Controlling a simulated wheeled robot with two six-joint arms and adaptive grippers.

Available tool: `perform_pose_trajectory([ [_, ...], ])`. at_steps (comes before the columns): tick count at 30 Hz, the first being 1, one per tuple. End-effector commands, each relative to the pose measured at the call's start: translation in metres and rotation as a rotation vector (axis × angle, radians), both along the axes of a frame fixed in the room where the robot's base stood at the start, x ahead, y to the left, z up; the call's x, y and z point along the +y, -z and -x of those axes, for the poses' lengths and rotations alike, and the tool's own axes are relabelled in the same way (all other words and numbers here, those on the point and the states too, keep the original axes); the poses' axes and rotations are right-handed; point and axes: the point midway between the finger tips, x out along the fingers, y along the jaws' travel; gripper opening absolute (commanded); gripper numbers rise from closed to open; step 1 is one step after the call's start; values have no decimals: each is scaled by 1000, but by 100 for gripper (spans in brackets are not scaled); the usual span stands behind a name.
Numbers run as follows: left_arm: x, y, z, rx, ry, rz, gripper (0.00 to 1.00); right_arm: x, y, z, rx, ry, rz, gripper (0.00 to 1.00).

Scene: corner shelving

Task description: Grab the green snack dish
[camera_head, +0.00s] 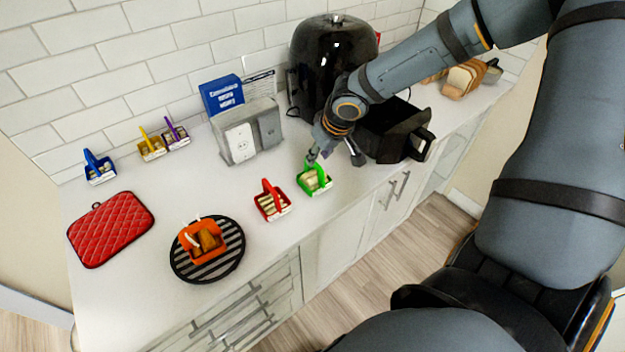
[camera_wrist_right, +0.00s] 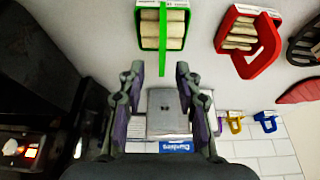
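The green snack dish (camera_head: 316,184) stands on the white counter, with pale rolled snacks in it and an upright green handle. In the right wrist view the green dish (camera_wrist_right: 139,30) is at the top centre. Its handle points down towards the space between my fingers. My right gripper (camera_head: 311,157) is just above and behind the dish in the head view. In the wrist view the right gripper (camera_wrist_right: 160,68) is open, its two fingertips apart on either side of the handle's end. I cannot tell whether they touch it. My left gripper is not in view.
A red dish (camera_head: 270,205) stands just left of the green one. An orange dish (camera_head: 208,244) sits on a striped round mat (camera_head: 190,270). The counter's front edge is close.

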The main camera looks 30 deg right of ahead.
Motion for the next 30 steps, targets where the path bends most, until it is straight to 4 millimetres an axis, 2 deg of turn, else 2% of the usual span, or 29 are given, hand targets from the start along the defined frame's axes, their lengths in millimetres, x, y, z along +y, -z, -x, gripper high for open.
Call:
perform_pose_trajectory([
  [1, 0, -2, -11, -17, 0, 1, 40, 0, 1, 0, 0, 0, 1, 34],
  [4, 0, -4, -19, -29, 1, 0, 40, 1, 10, -5, 4, 0, 5, 34],
  [9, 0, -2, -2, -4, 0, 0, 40, 4, 37, -17, 4, -1, 4, 34],
  [12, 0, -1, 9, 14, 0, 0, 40, 5, 45, -21, 2, -1, 0, 34],
  [19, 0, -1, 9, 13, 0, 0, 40, 5, 46, -22, -1, 1, -1, 34],
  [20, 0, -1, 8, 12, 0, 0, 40, 5, 46, -22, -1, 1, -1, 33],
  [27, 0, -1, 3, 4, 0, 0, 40, 5, 46, -22, -1, 1, -1, 0],
  [30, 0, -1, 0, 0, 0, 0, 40, 5, 46, -22, -1, 1, -1, 0],
])
